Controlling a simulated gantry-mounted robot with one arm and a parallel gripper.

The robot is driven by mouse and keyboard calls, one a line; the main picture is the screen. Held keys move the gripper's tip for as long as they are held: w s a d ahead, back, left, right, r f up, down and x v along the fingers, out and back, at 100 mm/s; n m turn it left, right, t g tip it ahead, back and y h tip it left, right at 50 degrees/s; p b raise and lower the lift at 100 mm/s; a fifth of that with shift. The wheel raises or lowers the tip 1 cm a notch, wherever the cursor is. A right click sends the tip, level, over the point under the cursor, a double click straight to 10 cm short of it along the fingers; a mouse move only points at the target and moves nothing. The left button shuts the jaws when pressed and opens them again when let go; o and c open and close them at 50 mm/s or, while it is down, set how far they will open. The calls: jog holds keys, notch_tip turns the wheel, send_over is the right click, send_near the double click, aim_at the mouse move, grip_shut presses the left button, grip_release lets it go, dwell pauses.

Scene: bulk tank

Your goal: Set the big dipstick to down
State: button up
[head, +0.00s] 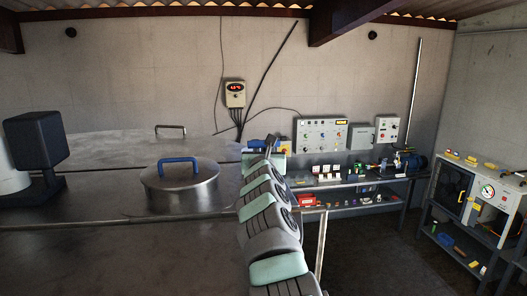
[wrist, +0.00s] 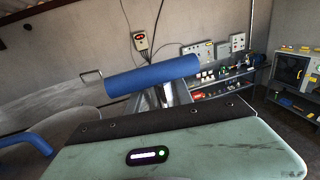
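The big dipstick's likely handle is a thick blue bar (wrist: 153,75) that lies slightly tilted across the tips of my gripper (wrist: 165,98) in the wrist view. The bar hides the fingertips, so I cannot tell whether they are clamped on it. A bright strip shows between the grey fingers, below the bar. In the head view a small blue piece (head: 257,143) shows at the far end of my arm, near the tank's right edge. My gripper (head: 271,146) is there, small and partly hidden. The dipstick's rod cannot be made out.
The steel tank top (head: 100,210) fills the left. It carries a round lid (head: 180,192) with a blue handle, a small metal handle (head: 171,127) and a dark box (head: 38,140). A meter (head: 235,94) hangs on the wall. Cluttered shelves (head: 350,180) stand at the right; the floor before them is clear.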

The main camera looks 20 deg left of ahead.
grip_shut()
dwell(1.1)
